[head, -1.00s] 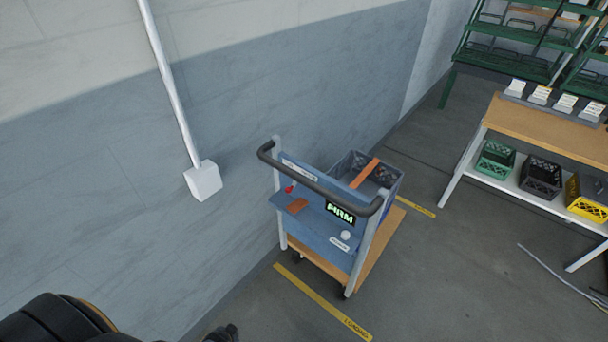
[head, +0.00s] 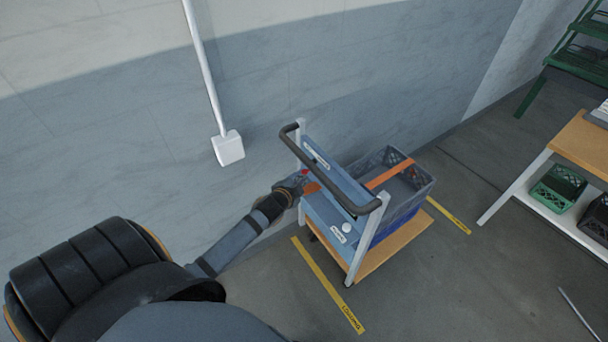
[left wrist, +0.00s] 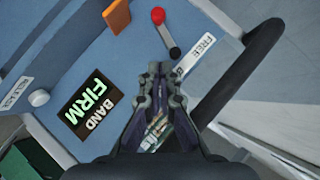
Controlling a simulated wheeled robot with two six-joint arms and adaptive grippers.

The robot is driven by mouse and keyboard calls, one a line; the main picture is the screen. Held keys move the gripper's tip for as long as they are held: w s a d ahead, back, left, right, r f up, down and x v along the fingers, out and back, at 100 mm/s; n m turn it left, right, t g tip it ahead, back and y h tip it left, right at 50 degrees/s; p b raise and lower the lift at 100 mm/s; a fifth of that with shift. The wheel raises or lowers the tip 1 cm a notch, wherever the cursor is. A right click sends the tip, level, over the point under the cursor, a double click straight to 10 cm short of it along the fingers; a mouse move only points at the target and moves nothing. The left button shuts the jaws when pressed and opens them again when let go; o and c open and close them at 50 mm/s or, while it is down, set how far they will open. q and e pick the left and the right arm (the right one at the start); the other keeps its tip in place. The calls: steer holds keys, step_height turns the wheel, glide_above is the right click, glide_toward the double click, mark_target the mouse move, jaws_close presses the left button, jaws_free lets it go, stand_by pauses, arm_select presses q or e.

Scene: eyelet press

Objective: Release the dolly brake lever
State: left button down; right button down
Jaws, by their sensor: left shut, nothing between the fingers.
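The dolly (head: 345,195) stands by the wall with a blue panel under a dark push handle (head: 325,180). My right gripper is not in view.
The push handle (left wrist: 245,80) passes close to the right of my left gripper. An orange piece (left wrist: 116,15), a white knob (left wrist: 39,98) and a BAND FIRM display (left wrist: 90,105) are on the panel. A grey crate (head: 408,190) sits on the dolly. A wall conduit box (head: 228,148) is behind.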

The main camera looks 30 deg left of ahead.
mark_target(305, 171)
arm_select(q)
steer(key=x, duration=0.6)
steer(key=shift+w+d, duration=0.1)
steer(key=shift+w+a+f, duration=0.25)
steer(key=shift+a+f, duration=0.3)
steer(key=shift+f, duration=0.05)
steer(key=shift+w+a+f, duration=0.3)
steer(key=shift+a+f, duration=0.3)
steer(key=shift+w+a+f, duration=0.1)
steer(key=shift+a+f, duration=0.05)
steer(key=shift+f, duration=0.1)
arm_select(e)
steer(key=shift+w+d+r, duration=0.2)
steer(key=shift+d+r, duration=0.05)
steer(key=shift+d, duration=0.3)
arm_select(q)
steer(key=shift+w+a+f, duration=0.15)
steer(key=shift+a+f, duration=0.05)
steer(key=shift+a, duration=0.25)
steer(key=shift+a+r+p, duration=0.15)
steer(key=shift+p, duration=0.15)
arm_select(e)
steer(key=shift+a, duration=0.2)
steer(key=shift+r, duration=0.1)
